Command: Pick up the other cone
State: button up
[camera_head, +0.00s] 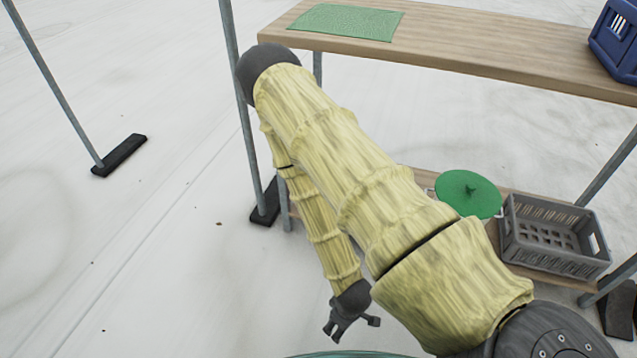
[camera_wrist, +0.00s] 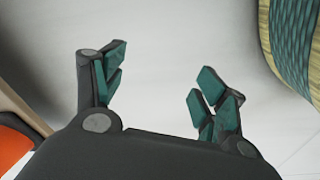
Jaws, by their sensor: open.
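No whole cone can be made out in either view. An orange patch (camera_wrist: 14,148) beside a tan edge is cut off at the lower left of the wrist view; I cannot tell whether it is part of a cone. My gripper (camera_head: 352,330) hangs low over the pale floor, left of the shelf unit, in the head view. In the wrist view my gripper (camera_wrist: 162,68) has its fingers spread, with only blank pale floor between them. My arm hides part of the shelf unit.
A wooden table top (camera_head: 480,50) bears a green mat (camera_head: 345,21) and a blue crate (camera_head: 614,40). Below, a lower shelf holds a round green lid (camera_head: 468,194) and a grey crate (camera_head: 550,238). A grey post (camera_head: 240,100) stands left of the table.

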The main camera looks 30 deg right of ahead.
jog(key=w+d+r+n+t+p, duration=0.1)
jog(key=w+d+r+n+p, duration=0.15)
jog(key=w+d+n, duration=0.35)
jog(key=w+d+r+n+t+p, duration=0.1)
jog(key=w+d+r+n, duration=0.25)
jog(key=w, duration=0.45)
jog(key=w+d+r+n+t+p, duration=0.1)
jog(key=w+d+r+n+p, duration=0.2)
jog(key=w, duration=0.5)
jog(key=w+d+r+n+t+p, duration=0.1)
jog(key=w+d+r+n, duration=0.3)
jog(key=w+r+n, duration=0.25)
jog(key=w+d+r+n+h+p, duration=0.1)
jog(key=w+d+r+n, duration=0.2)
jog(key=w+r+n, duration=0.35)
jog(key=w+d+r+n+t+p, duration=0.15)
jog(key=w+d+r+n, duration=0.25)
jog(key=w+r, duration=0.4)
jog(key=a+b+x, duration=0.1)
jog(key=b+x, duration=0.1)
jog(key=x, duration=0.8)
jog(key=shift+s+d+f+g+b, duration=0.3)
jog(key=shift+d+f+g+b, duration=0.05)
jog(key=shift+d+g+b, duration=0.1)
jog(key=shift+r, duration=0.1)
grip_shut()
